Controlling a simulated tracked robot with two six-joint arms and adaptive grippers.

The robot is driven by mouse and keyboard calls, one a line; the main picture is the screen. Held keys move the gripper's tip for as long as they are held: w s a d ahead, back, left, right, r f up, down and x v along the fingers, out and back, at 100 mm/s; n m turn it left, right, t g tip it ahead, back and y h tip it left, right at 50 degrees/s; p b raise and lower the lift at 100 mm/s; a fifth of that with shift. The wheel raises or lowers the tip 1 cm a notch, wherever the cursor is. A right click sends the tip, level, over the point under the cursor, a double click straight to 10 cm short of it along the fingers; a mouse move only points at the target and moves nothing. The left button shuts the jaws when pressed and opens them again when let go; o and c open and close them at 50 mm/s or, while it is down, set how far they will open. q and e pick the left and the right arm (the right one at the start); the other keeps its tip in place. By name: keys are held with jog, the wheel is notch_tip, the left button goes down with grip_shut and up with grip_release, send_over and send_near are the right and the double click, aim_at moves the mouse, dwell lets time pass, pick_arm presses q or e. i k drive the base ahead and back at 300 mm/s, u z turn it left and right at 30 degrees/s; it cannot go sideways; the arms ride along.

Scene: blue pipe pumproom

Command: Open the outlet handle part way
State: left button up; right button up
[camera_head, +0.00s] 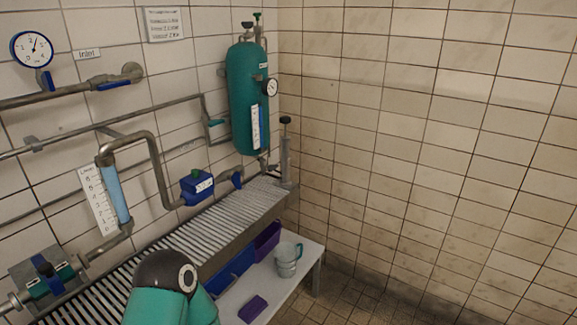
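No handle is readably marked as the outlet. A small blue handle (237,179) sits on the low pipe between the blue box and the tank's foot. A teal lever (216,122) sits on the middle pipe left of the tank. A longer blue handle (114,85) lies along the pipe under the "Inlet" sign (88,54). A valve block (47,278) with a dark blue handle and teal parts stands at the lower left. I cannot tell which is the outlet handle. Neither gripper is in view; only a teal and black link of mine shows at the bottom.
A teal tank (247,95) stands in the corner. A blue box (197,187) and a sight tube (117,193) sit on the pipes above a slatted grate (185,235). A low bench (309,262) carries a jug (287,262) and purple bins. The right side is bare tiled wall.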

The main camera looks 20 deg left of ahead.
aim_at(236, 178)
jog(key=u, duration=0.15)
jog(key=i, duration=1.25)
jog(key=u, duration=0.65)
